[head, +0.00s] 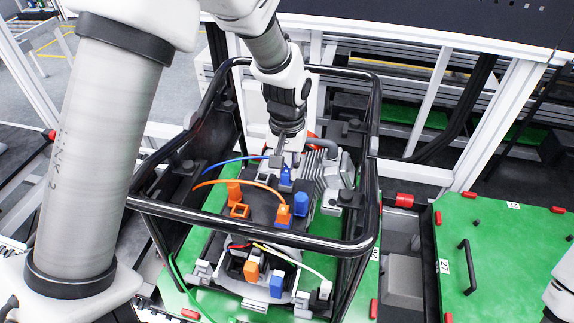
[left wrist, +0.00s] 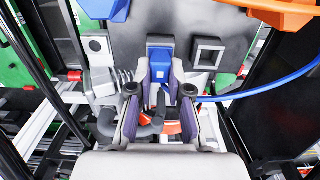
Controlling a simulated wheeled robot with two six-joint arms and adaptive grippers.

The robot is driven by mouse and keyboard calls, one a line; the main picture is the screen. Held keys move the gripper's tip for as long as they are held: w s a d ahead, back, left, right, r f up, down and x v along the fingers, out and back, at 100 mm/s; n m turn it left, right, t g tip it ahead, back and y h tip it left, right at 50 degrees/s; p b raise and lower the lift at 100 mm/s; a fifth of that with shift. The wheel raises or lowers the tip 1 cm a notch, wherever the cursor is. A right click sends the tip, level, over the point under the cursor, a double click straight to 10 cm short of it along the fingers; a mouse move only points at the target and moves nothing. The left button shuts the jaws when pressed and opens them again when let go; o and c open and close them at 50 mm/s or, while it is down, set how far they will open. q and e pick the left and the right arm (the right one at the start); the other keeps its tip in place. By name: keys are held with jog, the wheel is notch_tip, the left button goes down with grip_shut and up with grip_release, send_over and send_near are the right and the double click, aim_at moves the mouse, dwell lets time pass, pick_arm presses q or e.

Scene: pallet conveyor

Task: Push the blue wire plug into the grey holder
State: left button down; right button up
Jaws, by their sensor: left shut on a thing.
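The blue wire plug (left wrist: 160,72) is between the two fingers of my left gripper (left wrist: 161,88) in the left wrist view. The gripper is shut on it. In the head view, the plug (head: 286,176) shows just below my left gripper (head: 284,158), over the dark top of the unit. A blue wire (left wrist: 272,87) runs off to the right in the left wrist view. A grey square holder (left wrist: 207,53) with a dark opening stands right beside the plug, apart from it. I cannot pick that holder out in the head view. My right gripper is not in view.
A black tube frame (head: 250,238) surrounds the unit. A green pallet (head: 510,250) lies to the right.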

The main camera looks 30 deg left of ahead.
aim_at(287, 169)
pick_arm(q)
jog(key=c, duration=1)
grip_release()
notch_tip(287, 169, up, 12)
jog(key=shift+w, duration=0.1)
